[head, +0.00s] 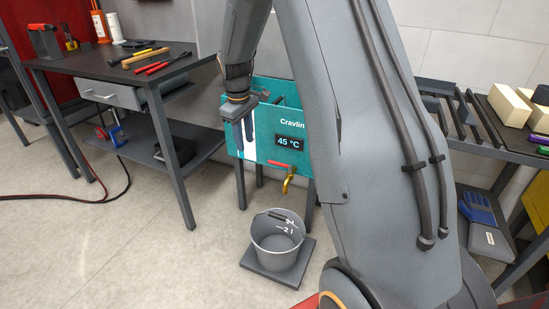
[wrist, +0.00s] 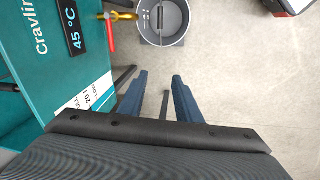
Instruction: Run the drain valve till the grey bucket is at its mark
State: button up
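The grey bucket (head: 270,243) stands upright on a dark square base (head: 266,268) on the floor, under the teal Cravlin tank (head: 262,150). White level marks, one reading 2 l, show on its inner wall; I see no clear water surface. The drain valve has a red handle (head: 279,164) and a brass spout (head: 287,184); no stream shows. In the wrist view the red handle (wrist: 110,36) and spout (wrist: 122,16) lie beside the bucket (wrist: 164,41). My gripper (wrist: 159,77) is open and empty, its blue fingers apart, before the tank's left front, away from the handle.
The tank's display (head: 290,142) reads 45 °C. A workbench (head: 140,82) with tools stands at the left, and a rack (head: 470,140) with pale blocks at the right. A cable (head: 60,197) lies on the left floor. Floor left of the bucket is clear.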

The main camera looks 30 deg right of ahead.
jog(key=n, duration=0.1)
send_near(275, 162)
jog(key=shift+h, duration=0.4)
jog(key=shift+w+d+f, duration=0.1)
jog(key=shift+w+f, duration=0.05)
jog(key=shift+f, duration=1.1)
jog(key=shift+w+d+f, duration=0.1)
jog(key=shift+w+f, duration=0.05)
jog(key=shift+f, duration=1.15)
jog(key=shift+w+d+f, duration=0.1)
jog(key=shift+d+f, duration=0.05)
jog(key=shift+f, duration=1.1)
grip_shut()
